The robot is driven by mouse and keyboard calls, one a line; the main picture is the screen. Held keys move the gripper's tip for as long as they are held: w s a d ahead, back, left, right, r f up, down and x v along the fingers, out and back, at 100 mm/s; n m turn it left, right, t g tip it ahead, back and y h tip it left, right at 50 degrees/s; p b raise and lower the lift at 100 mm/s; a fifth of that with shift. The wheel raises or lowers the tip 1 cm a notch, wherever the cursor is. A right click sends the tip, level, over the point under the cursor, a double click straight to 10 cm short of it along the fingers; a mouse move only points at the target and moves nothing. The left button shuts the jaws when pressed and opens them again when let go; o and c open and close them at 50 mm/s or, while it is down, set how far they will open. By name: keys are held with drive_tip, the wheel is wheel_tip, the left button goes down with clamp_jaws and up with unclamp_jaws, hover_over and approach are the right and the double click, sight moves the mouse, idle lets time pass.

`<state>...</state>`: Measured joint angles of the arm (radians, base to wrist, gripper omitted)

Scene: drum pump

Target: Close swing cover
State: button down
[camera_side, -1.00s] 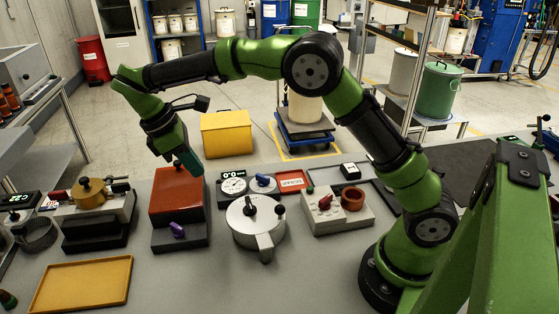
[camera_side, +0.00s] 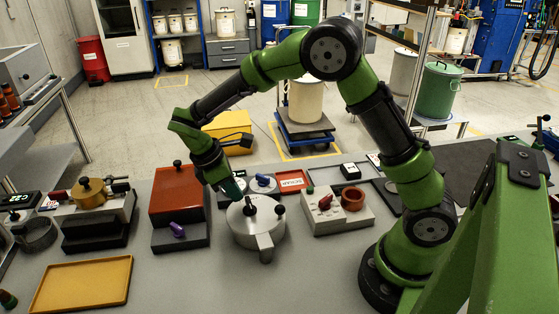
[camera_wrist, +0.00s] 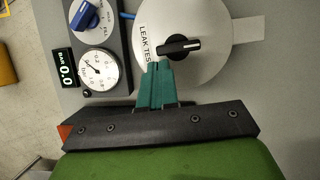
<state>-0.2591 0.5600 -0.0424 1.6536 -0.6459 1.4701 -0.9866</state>
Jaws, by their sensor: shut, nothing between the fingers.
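A round silver lid (camera_side: 262,232) with a black knob (camera_side: 250,209) and a flat arm tops a drum-like unit at the middle of the bench. In the wrist view, the lid (camera_wrist: 205,55) bears a "LEAK TEST" label and its black knob (camera_wrist: 180,46). A red-brown box (camera_side: 177,195) with a small dark knob stands left of it; I cannot tell which one is the swing cover. My gripper (camera_side: 237,190) is shut and empty, at the far left of the lid. In the wrist view its green fingertips (camera_wrist: 158,70) overlap the lid; contact is unclear.
A pressure gauge (camera_wrist: 97,70) and a blue knob (camera_wrist: 85,15) sit beside the lid. A grey block (camera_side: 337,212) with a red lever stands to the right. A yellow tray (camera_side: 80,287) lies front left.

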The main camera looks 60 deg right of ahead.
drive_tip(key=shift+s+d+m, duration=0.35)
drive_tip(key=shift+d+m, duration=0.45)
drive_tip(key=shift+d, duration=0.05)
